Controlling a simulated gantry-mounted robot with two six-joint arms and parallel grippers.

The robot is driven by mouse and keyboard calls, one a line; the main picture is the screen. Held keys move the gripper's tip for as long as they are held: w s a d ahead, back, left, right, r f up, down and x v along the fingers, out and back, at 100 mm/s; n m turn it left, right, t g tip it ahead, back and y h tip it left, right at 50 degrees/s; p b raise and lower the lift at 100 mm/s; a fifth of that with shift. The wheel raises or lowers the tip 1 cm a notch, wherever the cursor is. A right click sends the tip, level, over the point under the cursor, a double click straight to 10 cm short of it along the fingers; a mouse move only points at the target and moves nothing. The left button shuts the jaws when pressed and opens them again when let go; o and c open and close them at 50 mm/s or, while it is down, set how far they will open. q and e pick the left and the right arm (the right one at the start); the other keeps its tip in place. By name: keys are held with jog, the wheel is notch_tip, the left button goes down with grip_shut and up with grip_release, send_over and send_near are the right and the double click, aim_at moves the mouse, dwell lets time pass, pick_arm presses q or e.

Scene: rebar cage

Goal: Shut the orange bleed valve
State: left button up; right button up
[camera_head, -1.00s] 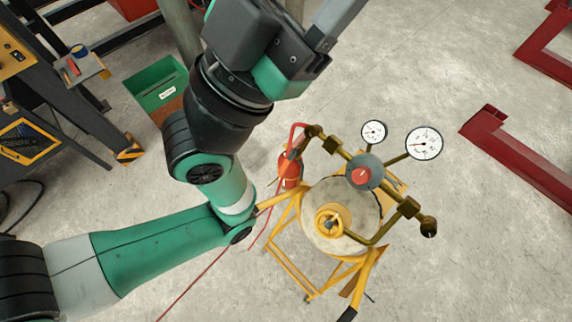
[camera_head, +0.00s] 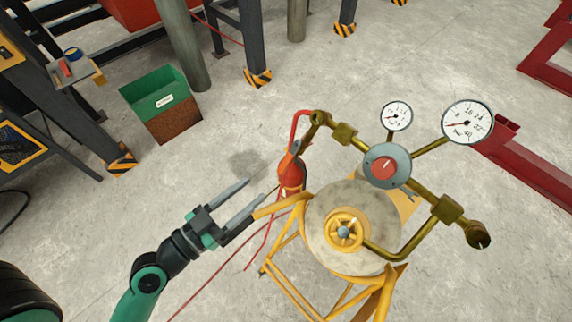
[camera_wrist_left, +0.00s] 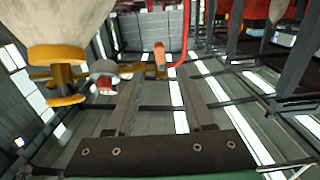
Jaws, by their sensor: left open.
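The orange bleed valve handle (camera_head: 288,158) sits on the brass pipework at the left of the grey tank (camera_head: 320,225), beside a red hose (camera_head: 297,125). In the left wrist view the orange handle (camera_wrist_left: 160,53) shows ahead, between the lines of the two fingers, apart from them. My left gripper (camera_head: 252,193) is open and empty, left of and below the handle in the head view, its fingers pointing up and right towards it. A red part (camera_head: 292,177) sits just below the handle. The right gripper is not in view.
A yellow handwheel (camera_head: 344,231) is on the tank. A regulator with a red knob (camera_head: 387,166) and two gauges (camera_head: 467,122) stand to the right. The yellow stand (camera_head: 284,229) is close to the fingers. A green bin (camera_head: 158,100) is at upper left. Clear floor lies between.

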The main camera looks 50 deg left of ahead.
aim_at(284, 164)
pick_arm(q)
jog(key=w, duration=0.3)
jog(key=w+p, duration=0.1)
jog(key=w, duration=0.3)
jog(key=w+a+p, duration=0.1)
jog(key=w, duration=0.3)
jog(key=shift+w, duration=0.25)
grip_shut()
dwell(0.9)
